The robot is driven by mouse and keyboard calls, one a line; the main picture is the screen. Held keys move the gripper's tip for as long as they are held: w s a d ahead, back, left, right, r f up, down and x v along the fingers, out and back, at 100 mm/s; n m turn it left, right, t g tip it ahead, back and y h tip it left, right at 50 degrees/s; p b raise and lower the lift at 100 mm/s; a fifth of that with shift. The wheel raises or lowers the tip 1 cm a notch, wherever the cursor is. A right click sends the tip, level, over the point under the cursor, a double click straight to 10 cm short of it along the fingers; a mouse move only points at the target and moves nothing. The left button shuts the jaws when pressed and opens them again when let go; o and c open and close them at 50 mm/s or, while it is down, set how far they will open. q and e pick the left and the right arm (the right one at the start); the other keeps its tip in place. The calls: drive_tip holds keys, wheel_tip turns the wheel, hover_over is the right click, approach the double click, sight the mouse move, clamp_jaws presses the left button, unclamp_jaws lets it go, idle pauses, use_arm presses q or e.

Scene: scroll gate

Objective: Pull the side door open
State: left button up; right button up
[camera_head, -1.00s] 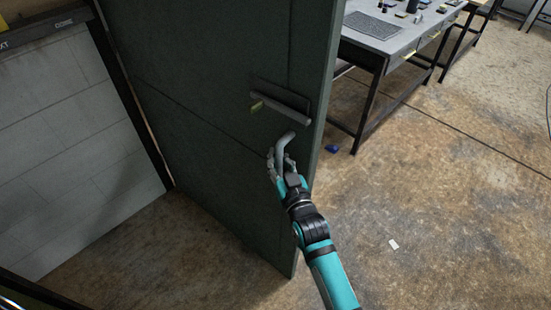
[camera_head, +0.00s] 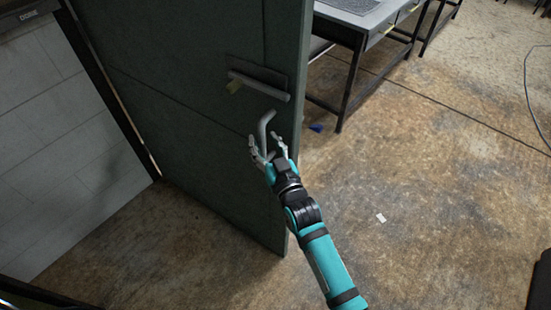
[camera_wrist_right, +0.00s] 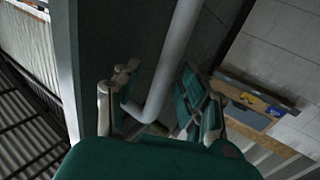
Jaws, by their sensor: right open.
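The side door (camera_head: 190,110) is a dark green panel that stands swung open, with floor showing on both sides of its free edge. My left gripper is not in view.
A workbench (camera_head: 365,30) stands behind the door at the upper right. A pale block wall (camera_head: 50,150) is on the left. The concrete floor (camera_head: 430,190) on the right is mostly clear.

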drive_tip(key=v, duration=1)
drive_tip(key=shift+s+d, duration=0.3)
drive_tip(key=shift+d, duration=0.05)
drive_tip(key=shift+f, duration=0.1)
drive_tip(key=s+d+f+g+h+b, duration=0.1)
drive_tip(key=s+d+f+g+h, duration=0.2)
drive_tip(key=f, duration=0.9)
drive_tip(key=s+d+f+m+g, duration=0.1)
drive_tip(key=s+d+f+g, duration=0.2)
drive_tip(key=f, duration=0.9)
drive_tip(key=s+d+f+g+h+b, duration=0.15)
drive_tip(key=s+d+f, duration=0.3)
drive_tip(key=f, duration=0.75)
drive_tip(key=s+d+f+g+h, duration=0.1)
drive_tip(key=s+d+f+g, duration=0.1)
drive_tip(key=s+d+f, duration=0.3)
drive_tip(key=s+d+f+m+g+h, duration=0.1)
drive_tip(key=s+d+f+g, duration=0.2)
drive_tip(key=s, duration=1)
drive_tip(key=s+d+f+m+g+h+b, duration=0.1)
drive_tip(key=s+d+f+g+h, duration=0.1)
drive_tip(key=s+d+f, duration=0.5)
wheel_tip(320, 180, down, 4)
drive_tip(key=s, duration=0.3)
